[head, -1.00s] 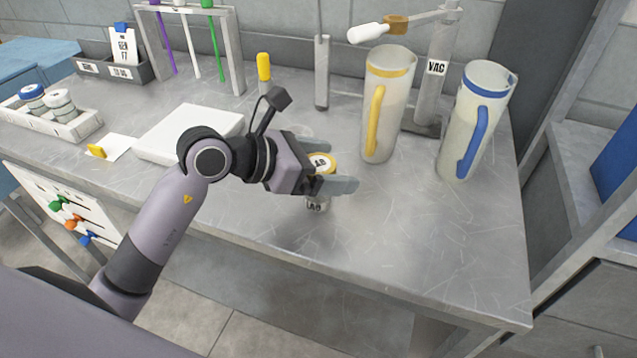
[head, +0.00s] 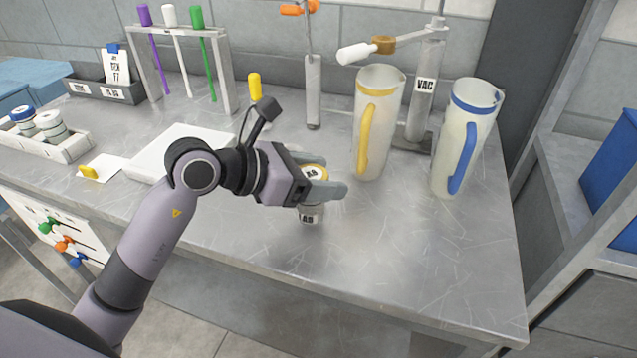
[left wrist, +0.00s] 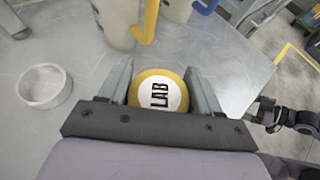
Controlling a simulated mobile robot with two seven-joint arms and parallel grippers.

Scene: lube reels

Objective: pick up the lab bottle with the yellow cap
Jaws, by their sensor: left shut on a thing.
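The lab bottle (head: 311,213) is a small container with a yellow-rimmed cap and a white top marked LAB. It stands upright near the table's front edge; I cannot tell whether its base touches the table. My left gripper (head: 324,183) is shut on it from the left, near the cap, and its fingers hide part of the bottle. In the left wrist view the cap (left wrist: 159,92) sits between the two fingers of my left gripper (left wrist: 158,86). A dark part of what looks like my right arm and gripper (left wrist: 262,113) shows small at the right edge there.
A yellow-handled pitcher (head: 379,125) and a blue-handled pitcher (head: 468,138) stand to the right, by the VAC stand (head: 426,88). A white round dish (left wrist: 44,87) shows in the left wrist view. A white slab (head: 170,152) lies behind my arm. The front right tabletop is clear.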

